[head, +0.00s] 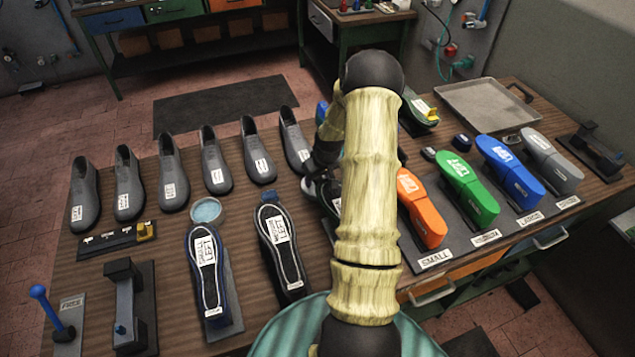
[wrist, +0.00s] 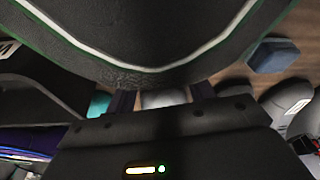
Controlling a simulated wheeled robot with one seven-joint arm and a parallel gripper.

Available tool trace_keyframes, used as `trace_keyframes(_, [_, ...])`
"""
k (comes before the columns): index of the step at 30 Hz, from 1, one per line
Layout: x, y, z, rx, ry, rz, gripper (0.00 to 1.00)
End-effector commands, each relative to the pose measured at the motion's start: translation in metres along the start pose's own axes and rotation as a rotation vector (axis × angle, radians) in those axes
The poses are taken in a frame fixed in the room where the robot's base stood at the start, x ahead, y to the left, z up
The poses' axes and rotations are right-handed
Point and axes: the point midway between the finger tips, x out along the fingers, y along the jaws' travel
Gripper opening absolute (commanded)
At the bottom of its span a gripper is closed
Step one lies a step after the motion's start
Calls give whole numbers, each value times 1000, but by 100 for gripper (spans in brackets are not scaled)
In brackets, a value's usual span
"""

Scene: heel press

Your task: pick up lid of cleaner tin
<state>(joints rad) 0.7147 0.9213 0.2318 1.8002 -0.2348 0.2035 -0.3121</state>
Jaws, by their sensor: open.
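A round tin with a pale blue-teal top (head: 205,210) stands on the bench, left of centre, behind the blue-edged upturned shoe. I cannot tell whether that top is a separate lid. My gripper (wrist: 163,97) is open, with its two dark fingers apart and nothing held between them. In the head view my gripper is partly hidden behind my arm, right of the tin and apart from it. In the wrist view a dark sole with a white and green edge line (wrist: 160,55) fills the top, very close. A small teal patch (wrist: 98,104) shows beside the left finger; it may be the tin.
Several grey shoes (head: 212,165) stand along the back left. Upturned shoes with blue (head: 207,262) and black (head: 281,245) edges lie in front. Orange (head: 420,208), green (head: 467,187) and blue (head: 509,165) forms stand at right. A grey tray (head: 490,105) lies behind them.

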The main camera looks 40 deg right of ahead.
Motion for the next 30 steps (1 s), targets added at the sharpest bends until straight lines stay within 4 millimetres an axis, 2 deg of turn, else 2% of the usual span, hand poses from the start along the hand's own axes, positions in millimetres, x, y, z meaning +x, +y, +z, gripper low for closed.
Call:
trace_keyframes(14, [0, 0, 0, -1, 0, 0, 53])
trace_keyframes(18, [0, 0, 0, -1, 0, 0, 26])
trace_keyframes(20, [0, 0, 0, -1, 0, 0, 15])
trace_keyframes(30, [0, 0, 0, -1, 0, 0, 15])
